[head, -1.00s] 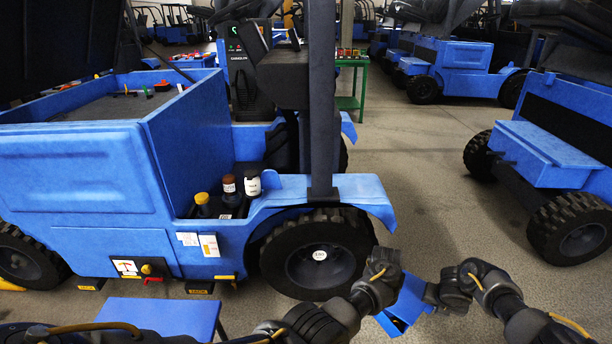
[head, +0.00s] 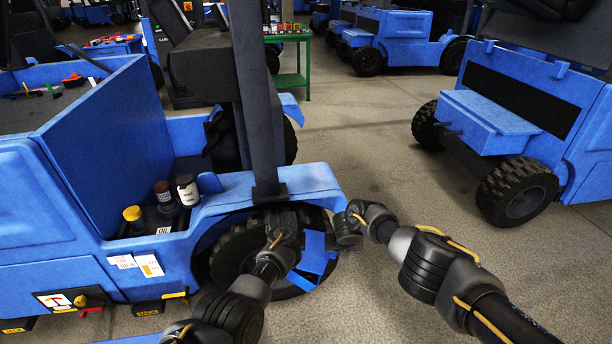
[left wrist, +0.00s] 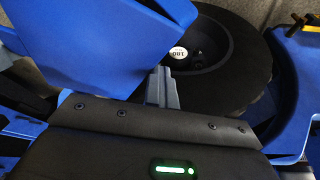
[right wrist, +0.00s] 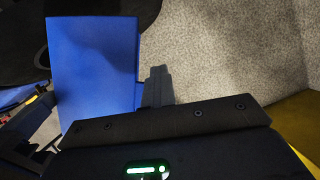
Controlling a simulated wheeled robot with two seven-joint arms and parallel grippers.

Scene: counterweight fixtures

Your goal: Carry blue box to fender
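The blue box (head: 318,250) is held between my two grippers, tilted, in front of the machine's front wheel. My left gripper (head: 298,238) is at its left side and my right gripper (head: 343,235) at its right side. In the left wrist view the box (left wrist: 90,45) fills the upper left, beside the closed fingers (left wrist: 161,88). In the right wrist view the box (right wrist: 95,65) lies left of the closed fingers (right wrist: 157,87). No box wall shows between either pair of fingers. The blue fender (head: 312,181) arches over the wheel, above and behind the box.
The black wheel (head: 240,258) is close behind the box. A yellow-capped bottle (head: 133,216), a brown-capped one (head: 164,194) and a white-topped one (head: 187,188) stand in a recess left of the fender. A dark post (head: 252,100) rises from the fender.

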